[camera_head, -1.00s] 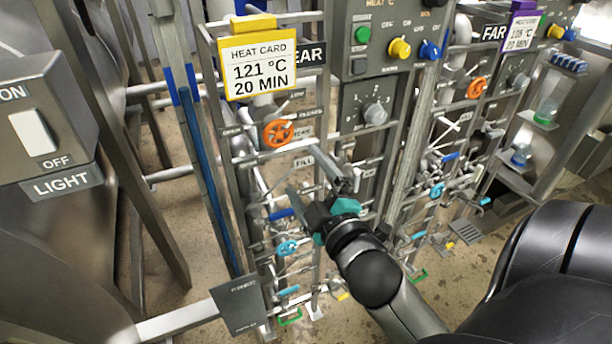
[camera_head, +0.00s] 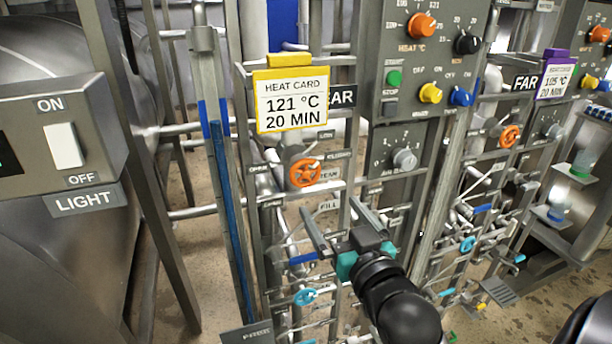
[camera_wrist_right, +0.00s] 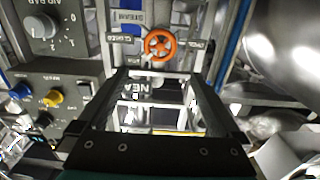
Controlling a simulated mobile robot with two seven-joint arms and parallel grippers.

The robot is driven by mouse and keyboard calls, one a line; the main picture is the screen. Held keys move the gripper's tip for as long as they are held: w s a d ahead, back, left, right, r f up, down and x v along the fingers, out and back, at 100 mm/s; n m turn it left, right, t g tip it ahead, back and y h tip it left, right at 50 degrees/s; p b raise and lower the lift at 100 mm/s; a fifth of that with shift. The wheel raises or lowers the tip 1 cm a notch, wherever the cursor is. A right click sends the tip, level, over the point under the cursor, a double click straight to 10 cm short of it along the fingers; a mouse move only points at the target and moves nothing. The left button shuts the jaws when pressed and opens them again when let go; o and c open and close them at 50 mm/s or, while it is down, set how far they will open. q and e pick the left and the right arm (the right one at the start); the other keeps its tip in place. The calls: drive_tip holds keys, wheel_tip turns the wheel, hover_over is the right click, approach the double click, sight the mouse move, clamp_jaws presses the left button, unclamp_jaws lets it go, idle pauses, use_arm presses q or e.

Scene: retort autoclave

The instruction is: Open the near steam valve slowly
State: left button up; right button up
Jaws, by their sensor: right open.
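The near steam valve is an orange handwheel (camera_head: 305,173) on the near pipe frame, just below the yellow heat card. It also shows upright on its pipe in the right wrist view (camera_wrist_right: 160,44), beyond the fingertips. My right gripper (camera_head: 333,213) is open and empty, below and slightly right of the orange wheel in the head view. Its two fingers point up toward the wheel and do not appear to touch it. In the wrist view the open fingers (camera_wrist_right: 158,76) stand apart with the wheel roughly centred past them. My left gripper is not in view.
A yellow-framed heat card (camera_head: 291,100) hangs above the wheel. A control panel (camera_head: 425,60) with knobs stands to the right. A blue-handled valve (camera_head: 305,297) sits lower on the frame. The far orange wheel (camera_head: 510,136) is further right. A light switch box (camera_head: 62,145) is at left.

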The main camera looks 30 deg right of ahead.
sight(307, 173)
drive_tip(key=x, duration=1.4)
drive_tip(key=shift+w+d, duration=0.2)
drive_tip(key=shift+w, duration=0.15)
drive_tip(key=c, duration=1.1)
